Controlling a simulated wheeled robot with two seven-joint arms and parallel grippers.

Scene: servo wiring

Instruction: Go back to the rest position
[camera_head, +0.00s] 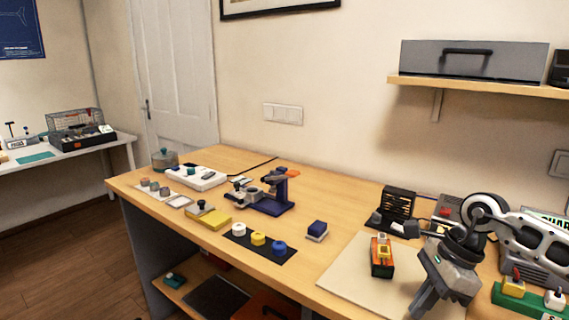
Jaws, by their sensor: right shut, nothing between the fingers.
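My right gripper (424,302) is at the lower right in the head view, on the end of my arm that comes in from the right. It is shut and empty, pointing down over the front part of a pale beige mat (343,272). An orange and black block with a yellow part on top (382,258) stands on the mat, to the left of the gripper and apart from it. My left gripper is not in view.
The wooden desk (330,215) carries a dark mat (260,246) with several coloured spools, a blue clamp stand (272,193) and a white power strip (197,177). A green tray (515,297) stands at the right. A shelf with a grey toolbox (474,60) hangs above.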

